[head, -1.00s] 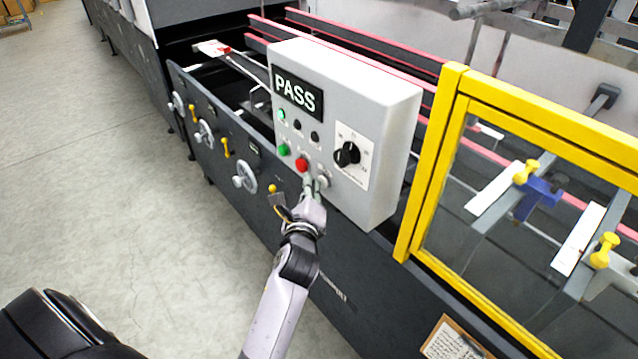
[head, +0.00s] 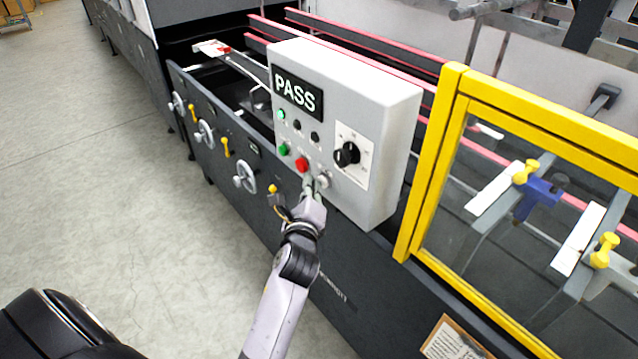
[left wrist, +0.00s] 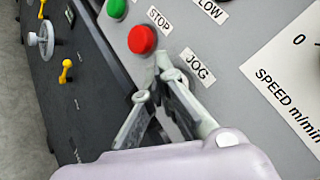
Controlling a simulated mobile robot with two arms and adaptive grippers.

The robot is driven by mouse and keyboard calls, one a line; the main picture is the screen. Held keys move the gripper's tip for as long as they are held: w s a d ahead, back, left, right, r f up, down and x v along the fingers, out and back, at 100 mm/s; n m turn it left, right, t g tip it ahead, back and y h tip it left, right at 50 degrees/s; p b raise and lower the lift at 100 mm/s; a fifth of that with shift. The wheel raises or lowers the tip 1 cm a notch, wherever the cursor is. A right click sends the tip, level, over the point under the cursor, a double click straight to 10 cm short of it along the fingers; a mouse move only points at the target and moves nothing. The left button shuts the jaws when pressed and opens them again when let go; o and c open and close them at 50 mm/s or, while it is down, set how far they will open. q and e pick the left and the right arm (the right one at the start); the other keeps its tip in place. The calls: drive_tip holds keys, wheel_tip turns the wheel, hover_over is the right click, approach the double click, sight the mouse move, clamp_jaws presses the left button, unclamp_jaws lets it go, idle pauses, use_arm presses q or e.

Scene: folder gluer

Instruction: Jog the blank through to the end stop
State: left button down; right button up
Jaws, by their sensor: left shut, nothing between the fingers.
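The grey control box (head: 385,105) stands on the machine's near side, and its display (head: 297,93) reads PASS. My left gripper (head: 313,184) is shut and empty, with its fingertips at the lower front of the box, by the jog button (head: 323,181). In the left wrist view the fingertips (left wrist: 166,78) lie just below the red stop button (left wrist: 142,40) and beside the JOG label (left wrist: 197,68). They cover the place next to that label, and I cannot tell whether they touch the button. My right gripper is not in view.
A yellow-framed guard (head: 440,150) stands right of the box. A black speed knob (head: 347,154) and a green button (head: 284,149) are on the panel. Handwheels (head: 245,177) stick out of the machine's dark side. The floor (head: 90,190) at left is clear.

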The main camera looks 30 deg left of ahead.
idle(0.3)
use_arm(q)
drive_tip(key=shift+s+a+p, duration=0.35)
drive_tip(key=shift+s+p, duration=0.1)
drive_tip(key=shift+s, duration=0.4)
drive_tip(key=shift+s+a+p, duration=0.3)
drive_tip(key=shift+s+a, duration=0.05)
drive_tip(key=shift+s, duration=0.4)
drive_tip(key=shift+s+a+p, duration=0.25)
drive_tip(key=shift+s+a, duration=0.05)
drive_tip(key=shift+s, duration=0.5)
drive_tip(key=shift+s+a+p, duration=0.3)
drive_tip(key=shift+s+a, duration=0.05)
drive_tip(key=shift+s, duration=0.4)
